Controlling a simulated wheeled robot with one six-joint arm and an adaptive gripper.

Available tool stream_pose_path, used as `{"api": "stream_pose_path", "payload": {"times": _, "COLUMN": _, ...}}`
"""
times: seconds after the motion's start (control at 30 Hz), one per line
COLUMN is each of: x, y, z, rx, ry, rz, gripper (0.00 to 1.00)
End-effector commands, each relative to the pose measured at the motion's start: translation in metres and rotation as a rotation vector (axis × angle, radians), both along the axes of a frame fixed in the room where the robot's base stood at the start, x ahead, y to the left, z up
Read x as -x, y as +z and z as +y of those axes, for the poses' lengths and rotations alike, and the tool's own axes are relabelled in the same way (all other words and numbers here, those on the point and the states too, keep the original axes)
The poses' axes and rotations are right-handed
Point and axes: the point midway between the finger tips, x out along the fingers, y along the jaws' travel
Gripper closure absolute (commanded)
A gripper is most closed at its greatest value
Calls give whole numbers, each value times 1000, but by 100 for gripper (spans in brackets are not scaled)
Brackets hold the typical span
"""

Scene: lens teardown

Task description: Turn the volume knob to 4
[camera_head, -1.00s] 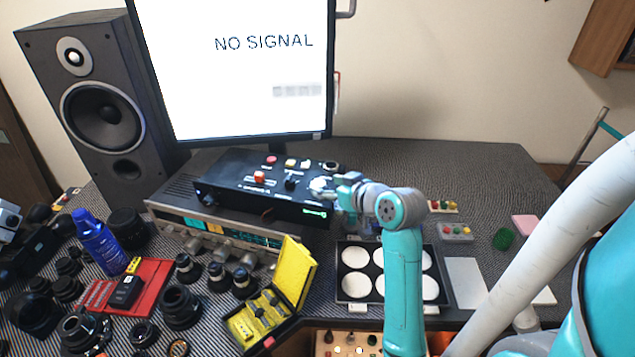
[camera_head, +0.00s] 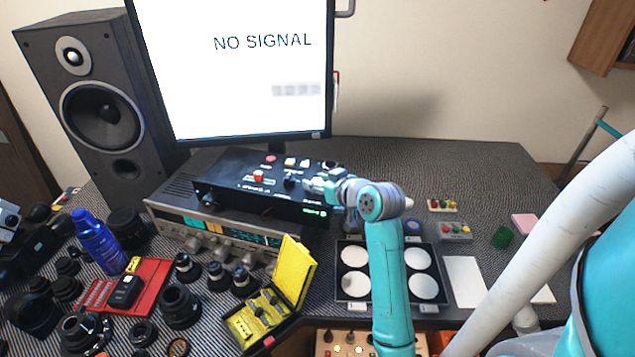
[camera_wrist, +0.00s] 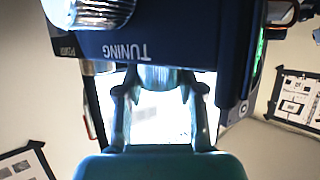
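The black control box (camera_head: 232,192) sits on top of the receiver, with knobs and coloured buttons on its upper face. It shows upside down in the wrist view (camera_wrist: 205,42), with "TUNING" and "POWER" lettering. No volume label or scale is readable. My gripper (camera_head: 311,186) is at the right part of the box. In the wrist view, its two fingers (camera_wrist: 158,108) are apart on either side of a metallic knob (camera_wrist: 158,77) near the "TUNING" label. I cannot tell whether they touch it. Another silver knob (camera_wrist: 103,10) is at the upper left.
The silver receiver (camera_head: 165,219) stands under the box, below the monitor (camera_head: 240,75). A speaker (camera_head: 95,100) is at the left. Lenses, a yellow case (camera_head: 293,268) and a black tray (camera_head: 385,302) crowd the front. The back right of the table is clear.

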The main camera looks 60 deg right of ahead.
Motion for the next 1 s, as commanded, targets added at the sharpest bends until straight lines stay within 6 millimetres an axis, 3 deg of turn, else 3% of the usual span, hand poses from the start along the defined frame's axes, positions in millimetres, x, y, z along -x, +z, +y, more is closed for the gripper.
{"api": "stream_pose_path", "payload": {"times": 0.77, "x": 0, "y": -1, "z": 0, "rx": -1, "ry": -140, "rz": 1, "gripper": 97}}
{"api": "stream_pose_path", "payload": {"times": 0.8, "x": 0, "y": -1, "z": 0, "rx": -1, "ry": -140, "rz": 1, "gripper": 60}}
{"api": "stream_pose_path", "payload": {"times": 0.9, "x": 0, "y": -1, "z": 0, "rx": -1, "ry": -140, "rz": 1, "gripper": 36}}
{"api": "stream_pose_path", "payload": {"times": 1.0, "x": 0, "y": 0, "z": 0, "rx": -1, "ry": -140, "rz": 1, "gripper": 36}}
